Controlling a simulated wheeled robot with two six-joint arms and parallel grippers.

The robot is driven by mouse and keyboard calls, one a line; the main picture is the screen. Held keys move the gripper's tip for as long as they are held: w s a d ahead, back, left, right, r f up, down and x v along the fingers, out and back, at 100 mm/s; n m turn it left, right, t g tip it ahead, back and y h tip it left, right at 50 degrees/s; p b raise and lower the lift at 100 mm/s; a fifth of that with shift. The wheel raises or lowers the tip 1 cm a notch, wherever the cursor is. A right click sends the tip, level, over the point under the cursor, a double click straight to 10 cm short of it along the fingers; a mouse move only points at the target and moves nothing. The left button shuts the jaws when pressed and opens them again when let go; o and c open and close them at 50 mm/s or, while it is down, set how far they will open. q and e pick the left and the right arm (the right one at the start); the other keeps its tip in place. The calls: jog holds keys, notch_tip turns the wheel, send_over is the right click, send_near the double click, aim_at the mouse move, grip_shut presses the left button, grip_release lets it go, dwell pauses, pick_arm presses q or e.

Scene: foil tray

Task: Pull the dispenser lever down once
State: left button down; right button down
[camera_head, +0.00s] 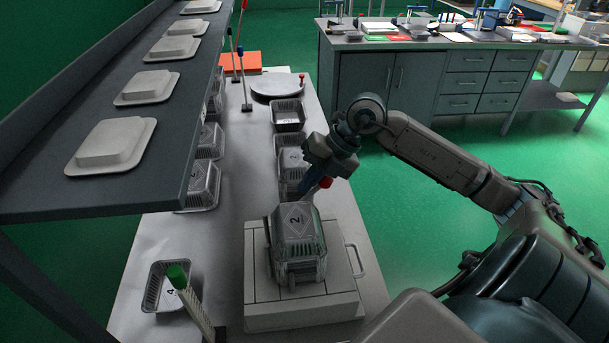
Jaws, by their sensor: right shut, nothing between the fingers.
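My right gripper (308,188) is shut and empty, pointing down above the grey machine (258,319). A red knob (326,182) shows right beside its fingers; the gripper hides what the knob is fixed to, and I cannot tell whether they touch. A clear-lidded foil tray marked 2 (298,225) sits on the machine, just below the gripper. Two thin upright rods, one with a red knob (243,4) and one with a blue part (240,50), stand farther back on the bench. I cannot tell which part is the dispenser lever. My left gripper is out of view.
A shelf (60,198) with several pale lids runs along the left. Foil trays stand under it and behind the machine. An open tray marked 4 (156,290) and a green-topped post (177,275) are at front left. A round plate (278,86) lies at the back.

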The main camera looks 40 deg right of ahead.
jog(key=a+r+p, duration=0.1)
jog(key=w+a+r+p, duration=0.1)
jog(key=shift+w+a+r+p, duration=0.1)
jog(key=shift+w+a+p, duration=0.2)
jog(key=shift+a, duration=0.05)
jog(key=w+a+r+p, duration=0.2)
jog(key=a, duration=0.1)
jog(key=shift+f, duration=0.1)
dwell(0.3)
notch_tip(320, 180, up, 9)
jog(key=p, duration=0.6)
jog(key=shift+p, duration=0.4)
jog(key=shift+s, duration=0.1)
